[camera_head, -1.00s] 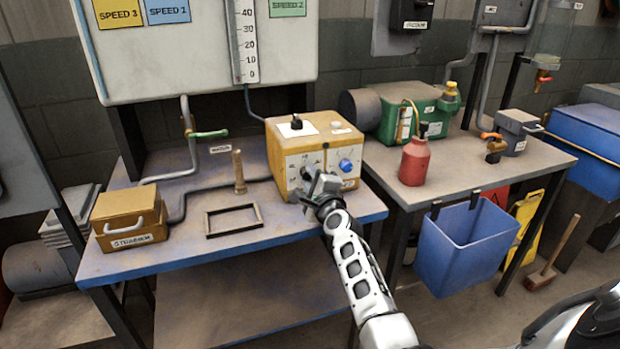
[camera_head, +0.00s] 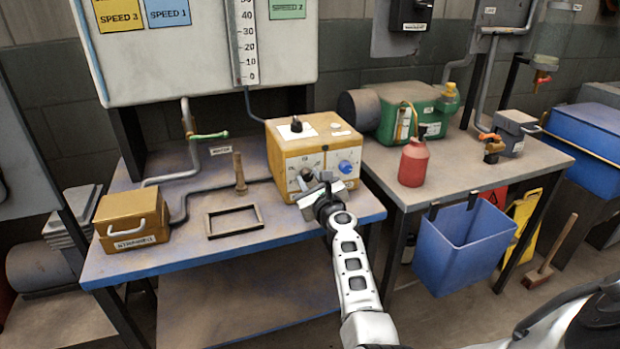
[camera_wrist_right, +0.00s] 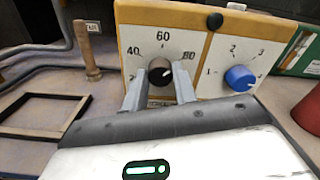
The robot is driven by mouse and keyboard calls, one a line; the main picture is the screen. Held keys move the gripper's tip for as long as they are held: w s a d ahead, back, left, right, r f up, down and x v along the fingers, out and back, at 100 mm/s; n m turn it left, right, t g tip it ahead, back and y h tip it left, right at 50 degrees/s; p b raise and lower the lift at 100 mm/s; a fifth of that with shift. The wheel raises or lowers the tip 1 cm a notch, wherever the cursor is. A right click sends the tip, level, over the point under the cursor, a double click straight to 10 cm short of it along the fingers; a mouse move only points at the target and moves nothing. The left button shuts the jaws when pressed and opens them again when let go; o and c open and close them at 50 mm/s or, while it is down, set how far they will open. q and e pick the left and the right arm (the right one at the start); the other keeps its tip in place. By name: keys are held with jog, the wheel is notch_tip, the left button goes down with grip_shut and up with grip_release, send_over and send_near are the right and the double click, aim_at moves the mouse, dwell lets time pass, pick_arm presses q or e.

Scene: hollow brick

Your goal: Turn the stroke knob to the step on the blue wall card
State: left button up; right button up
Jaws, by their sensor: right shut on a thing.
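The yellow control box (camera_head: 318,150) stands on the blue-edged bench. Its front has a dark knob (camera_wrist_right: 160,72) on a dial with 40, 60 and 80 readable, and a blue knob (camera_wrist_right: 239,77) on a dial numbered 1 to 4. The dark knob's white mark points right and up, toward 80. My right gripper (camera_wrist_right: 160,88) is shut on the dark knob, a finger on each side; it also shows in the head view (camera_head: 318,190). The blue wall card (camera_head: 167,12) reads SPEED 1. My left gripper is out of view.
Yellow SPEED 3 (camera_head: 119,14) and green SPEED 2 (camera_head: 287,8) cards hang on the board. A black knob (camera_head: 296,124) tops the box. A flat frame (camera_head: 234,221), wooden peg (camera_head: 239,172) and yellow case (camera_head: 131,218) sit left; a red bottle (camera_head: 413,163) stands right.

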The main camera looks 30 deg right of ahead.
jog(key=shift+m, duration=0.7)
jog(key=shift+m+p, duration=0.4)
jog(key=shift+m, duration=0.5)
jog(key=o, duration=1)
